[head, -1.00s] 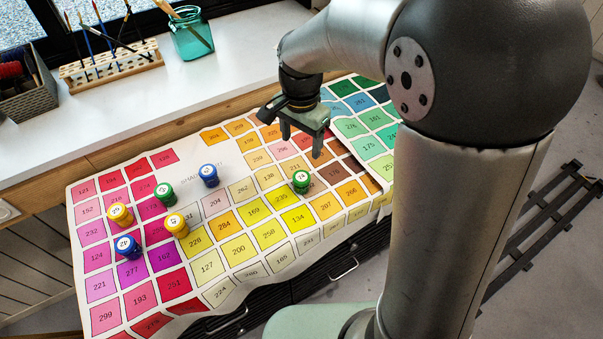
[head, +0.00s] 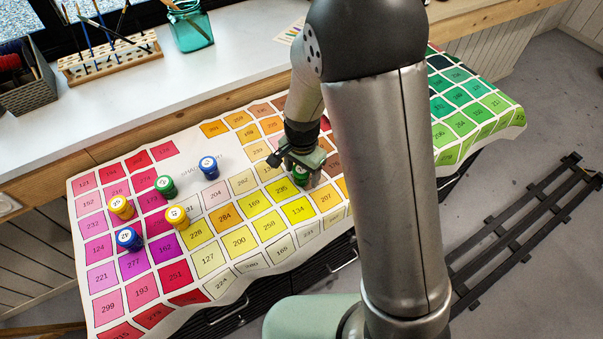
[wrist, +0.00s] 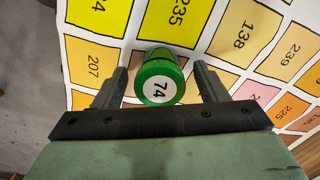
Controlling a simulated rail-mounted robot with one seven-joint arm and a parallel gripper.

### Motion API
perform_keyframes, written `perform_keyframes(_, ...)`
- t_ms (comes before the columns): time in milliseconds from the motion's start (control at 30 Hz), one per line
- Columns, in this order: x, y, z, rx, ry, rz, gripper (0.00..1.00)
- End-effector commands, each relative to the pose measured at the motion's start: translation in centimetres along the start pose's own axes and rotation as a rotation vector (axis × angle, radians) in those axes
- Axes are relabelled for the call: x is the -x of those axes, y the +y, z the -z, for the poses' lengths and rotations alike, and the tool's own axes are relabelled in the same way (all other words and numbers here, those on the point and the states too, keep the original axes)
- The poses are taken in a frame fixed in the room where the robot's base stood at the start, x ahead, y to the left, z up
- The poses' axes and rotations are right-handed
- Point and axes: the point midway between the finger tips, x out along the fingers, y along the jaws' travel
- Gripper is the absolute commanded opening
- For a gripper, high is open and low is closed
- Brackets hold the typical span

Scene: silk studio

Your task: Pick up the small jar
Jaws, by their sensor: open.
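The small jar nearest my gripper is green with a white lid label reading 74 (wrist: 158,80); it stands on the colour chart cloth. In the head view this green jar (head: 300,176) is partly hidden by my gripper. My gripper (head: 302,170) is low over the chart, with its fingers around the jar. In the wrist view my gripper (wrist: 160,88) is open, one finger on each side of the jar, with a gap on both sides. The jar is not gripped.
Other small jars stand to the left: a green one (head: 166,186), a blue one (head: 208,167), two yellow ones (head: 121,207) (head: 177,217) and another blue one (head: 129,239). The chart cloth (head: 112,270) covers the table. A brush rack (head: 110,62) and teal glass jar (head: 192,32) stand behind.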

Motion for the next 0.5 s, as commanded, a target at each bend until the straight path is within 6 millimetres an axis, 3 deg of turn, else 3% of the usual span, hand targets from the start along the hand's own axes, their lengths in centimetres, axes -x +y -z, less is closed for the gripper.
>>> perform_keyframes(300, -0.64, -0.02, -0.01, 0.0, 0.0, 0.001, 0.64)
perform_keyframes(467, -0.63, -0.02, -0.01, 0.0, 0.0, 0.001, 0.19)
perform_keyframes(500, -0.63, -0.02, -0.02, 0.0, 0.0, 0.001, 0.17)
